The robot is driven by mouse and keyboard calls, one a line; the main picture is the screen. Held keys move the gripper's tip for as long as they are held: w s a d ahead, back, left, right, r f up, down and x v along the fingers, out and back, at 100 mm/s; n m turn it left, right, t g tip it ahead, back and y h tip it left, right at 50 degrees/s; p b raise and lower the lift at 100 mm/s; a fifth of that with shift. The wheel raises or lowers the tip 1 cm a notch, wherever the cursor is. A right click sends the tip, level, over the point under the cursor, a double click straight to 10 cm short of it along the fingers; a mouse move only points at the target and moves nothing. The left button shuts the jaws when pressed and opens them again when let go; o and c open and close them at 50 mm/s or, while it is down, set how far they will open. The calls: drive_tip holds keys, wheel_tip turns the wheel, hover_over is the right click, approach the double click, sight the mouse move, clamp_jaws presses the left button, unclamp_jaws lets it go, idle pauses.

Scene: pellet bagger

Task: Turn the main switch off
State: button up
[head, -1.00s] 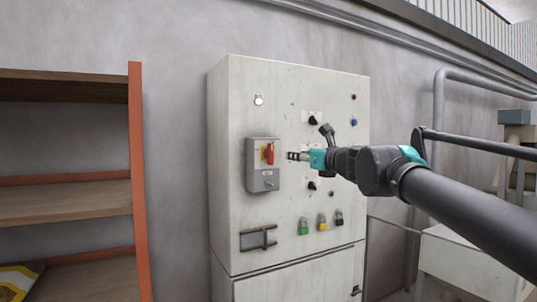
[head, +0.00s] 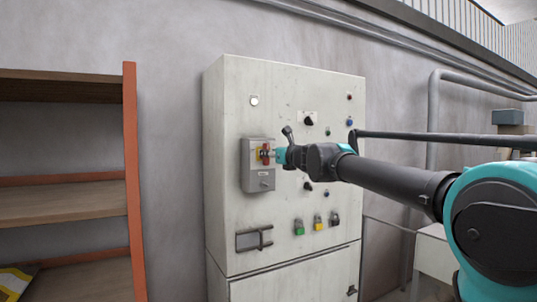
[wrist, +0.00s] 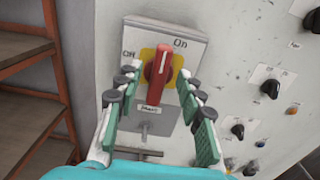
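The main switch is a red rotary handle (wrist: 159,78) on a yellow plate, on a grey box (head: 257,180) fixed to the front of a pale cabinet. In the wrist view the handle points up toward the "On" label, with "Off" to its left. My gripper (wrist: 157,92) is open, with one finger on each side of the handle. Whether the fingers touch it I cannot tell. In the head view my gripper (head: 273,155) is at the switch and partly covers the red handle (head: 265,153).
The cabinet (head: 300,90) carries several knobs, lamps and padlocks to the right of and below the box. A bar handle (head: 254,239) sticks out low on its front. A shelf unit with an orange post (head: 132,180) stands to the left.

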drive_tip(key=shift+w+a, duration=0.4)
drive_tip(key=shift+w, duration=0.2)
clamp_jaws()
drive_tip(key=shift+n, duration=0.3)
drive_tip(key=shift+s+a+f+n, duration=0.1)
drive_tip(key=shift+n, duration=2.75)
drive_tip(key=shift+s+a+f+n, duration=0.1)
drive_tip(key=shift+a+f+n, duration=0.05)
drive_tip(key=shift+n, duration=2.75)
drive_tip(key=shift+s+a+f+n, duration=0.1)
drive_tip(key=shift+n, duration=2.75)
